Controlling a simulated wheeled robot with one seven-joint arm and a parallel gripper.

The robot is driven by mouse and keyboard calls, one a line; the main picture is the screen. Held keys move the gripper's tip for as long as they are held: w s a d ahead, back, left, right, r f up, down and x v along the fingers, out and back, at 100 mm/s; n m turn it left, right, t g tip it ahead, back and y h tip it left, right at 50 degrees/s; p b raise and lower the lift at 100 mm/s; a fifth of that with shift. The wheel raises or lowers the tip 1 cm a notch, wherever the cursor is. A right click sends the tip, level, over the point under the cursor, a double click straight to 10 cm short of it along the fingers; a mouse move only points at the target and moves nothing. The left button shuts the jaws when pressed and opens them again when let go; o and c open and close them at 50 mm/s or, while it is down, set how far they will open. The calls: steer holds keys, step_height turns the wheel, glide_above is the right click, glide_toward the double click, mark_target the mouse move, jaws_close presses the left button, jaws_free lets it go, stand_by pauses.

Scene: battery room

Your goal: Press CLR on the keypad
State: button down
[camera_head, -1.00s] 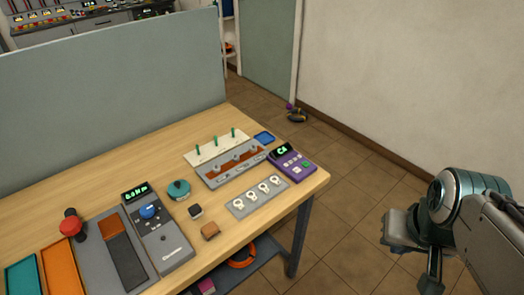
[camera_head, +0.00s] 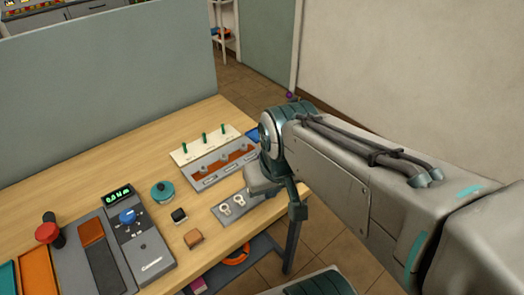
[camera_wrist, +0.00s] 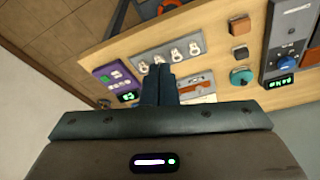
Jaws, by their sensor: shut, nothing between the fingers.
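The keypad is a purple box with a lit green display and several small buttons, one of them green. In the wrist view the keypad (camera_wrist: 113,76) lies on the table, left of the fingers. The button labels are too small to read, so I cannot tell which is CLR. In the head view the keypad is hidden behind my arm. My gripper (camera_wrist: 158,68) is shut and empty; its fingers stand in front of the row of white-ringed switches in the wrist view. In the head view my gripper (camera_head: 298,212) is over the table's right edge.
Beside the keypad are a grey plate with white rings (camera_head: 232,207) and a panel with green-tipped levers (camera_head: 205,138). A teal knob (camera_head: 163,192), a black block (camera_head: 179,216) and a brown block (camera_head: 193,239) lie further left. A grey partition (camera_head: 110,90) stands behind the table.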

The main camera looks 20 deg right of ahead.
steer(key=shift+s+d, duration=0.15)
steer(key=w+d+f+n+h+p, duration=0.3)
steer(key=w+d+n+h+p, duration=0.1)
steer(key=w, duration=0.5)
steer(key=w+d+f+n+h+p, duration=0.4)
steer(key=w+d+n+p, duration=0.2)
steer(key=w+d+n, duration=0.2)
steer(key=shift+w+d+f+n+t, duration=0.3)
steer(key=shift+w+n+t, duration=0.1)
steer(key=shift+w+n, duration=0.65)
step_height(320, 180, down, 7)
steer(key=b, duration=0.6)
steer(key=shift+f, duration=0.15)
steer(key=shift+f+b, duration=0.8)
steer(key=shift+b, duration=0.25)
